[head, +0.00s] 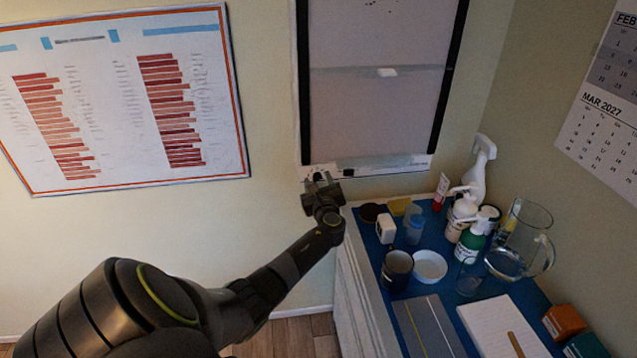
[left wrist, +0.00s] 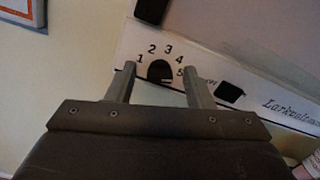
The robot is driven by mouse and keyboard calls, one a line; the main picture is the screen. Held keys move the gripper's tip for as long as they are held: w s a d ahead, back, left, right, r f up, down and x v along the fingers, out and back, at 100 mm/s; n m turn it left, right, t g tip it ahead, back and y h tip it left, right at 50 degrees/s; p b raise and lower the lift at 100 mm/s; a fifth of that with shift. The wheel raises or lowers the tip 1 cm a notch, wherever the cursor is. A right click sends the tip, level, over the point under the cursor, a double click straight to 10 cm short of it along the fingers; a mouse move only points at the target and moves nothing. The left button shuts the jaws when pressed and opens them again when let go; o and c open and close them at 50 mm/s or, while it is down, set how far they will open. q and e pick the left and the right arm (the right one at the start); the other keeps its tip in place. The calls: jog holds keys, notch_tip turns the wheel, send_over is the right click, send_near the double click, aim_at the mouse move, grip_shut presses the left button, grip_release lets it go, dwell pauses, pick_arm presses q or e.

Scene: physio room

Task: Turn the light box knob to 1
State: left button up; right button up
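The light box (head: 385,120) hangs on the wall in the head view, with a white control strip along its bottom edge. In the left wrist view the dark round knob (left wrist: 160,71) sits on this strip under an arc of numbers from 1 to 5. I cannot tell which number the knob points at. My left gripper (head: 320,180) is at the strip's left end. In the left wrist view its fingers (left wrist: 160,84) are open, one to each side of the knob. I cannot tell whether they touch it. My right gripper is not in view.
A dark switch (left wrist: 230,91) sits right of the knob. Below the light box, a blue-topped counter (head: 449,285) carries bottles, a glass jug (head: 522,240), a white bowl (head: 430,266) and a dark mug (head: 397,270). A framed chart (head: 120,100) hangs on the left wall.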

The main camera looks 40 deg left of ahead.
pick_arm(q)
jog(key=c, duration=1)
jog(key=shift+o, duration=0.2)
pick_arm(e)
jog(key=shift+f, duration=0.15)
